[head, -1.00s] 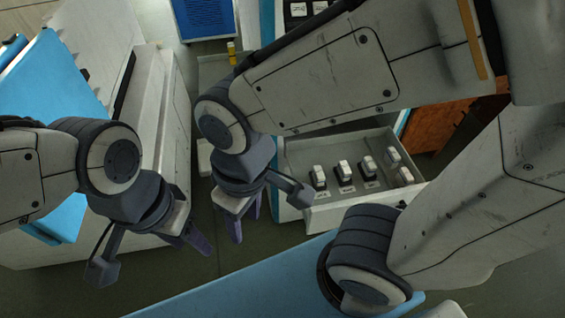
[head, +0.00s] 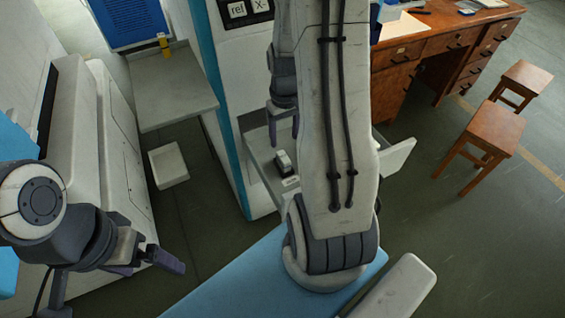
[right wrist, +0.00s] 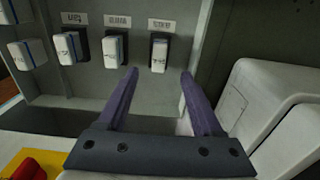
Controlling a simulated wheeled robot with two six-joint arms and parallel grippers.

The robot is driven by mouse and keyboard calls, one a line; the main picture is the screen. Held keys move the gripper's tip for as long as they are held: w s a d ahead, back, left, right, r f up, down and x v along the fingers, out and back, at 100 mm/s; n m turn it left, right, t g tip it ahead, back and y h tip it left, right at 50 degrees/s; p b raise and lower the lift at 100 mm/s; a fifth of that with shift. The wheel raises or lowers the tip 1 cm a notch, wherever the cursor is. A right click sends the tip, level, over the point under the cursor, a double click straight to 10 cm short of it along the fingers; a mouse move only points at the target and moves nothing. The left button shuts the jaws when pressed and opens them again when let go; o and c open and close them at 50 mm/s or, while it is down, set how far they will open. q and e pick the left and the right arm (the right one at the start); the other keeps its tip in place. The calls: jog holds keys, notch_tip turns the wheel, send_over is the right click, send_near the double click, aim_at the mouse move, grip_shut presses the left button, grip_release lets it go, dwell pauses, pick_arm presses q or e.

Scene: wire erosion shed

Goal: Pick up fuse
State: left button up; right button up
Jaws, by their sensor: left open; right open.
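Several white fuses with dark sides stand in the grey open drawer (head: 398,155). In the right wrist view the nearest fuse in line with my fingers (right wrist: 160,52) sits under a label, with another fuse (right wrist: 116,50) and a third (right wrist: 64,48) to its left. In the head view one fuse (head: 284,162) shows; my right arm hides the others. My right gripper (right wrist: 160,73) is open and empty, its fingertips short of the fuse in line with it. It also shows above the drawer in the head view (head: 284,128). My left gripper (head: 142,265) is open and empty at lower left.
The drawer belongs to a white and blue cabinet (head: 228,110).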

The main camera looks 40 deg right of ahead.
send_over(284, 156)
jog(key=f, duration=0.5)
jog(key=shift+s, duration=0.4)
jog(key=f, duration=0.5)
jog(key=shift+w+a+f+b, duration=0.1)
jog(key=shift+w+f+b, duration=0.15)
jog(key=shift+w+b, duration=0.15)
grip_shut()
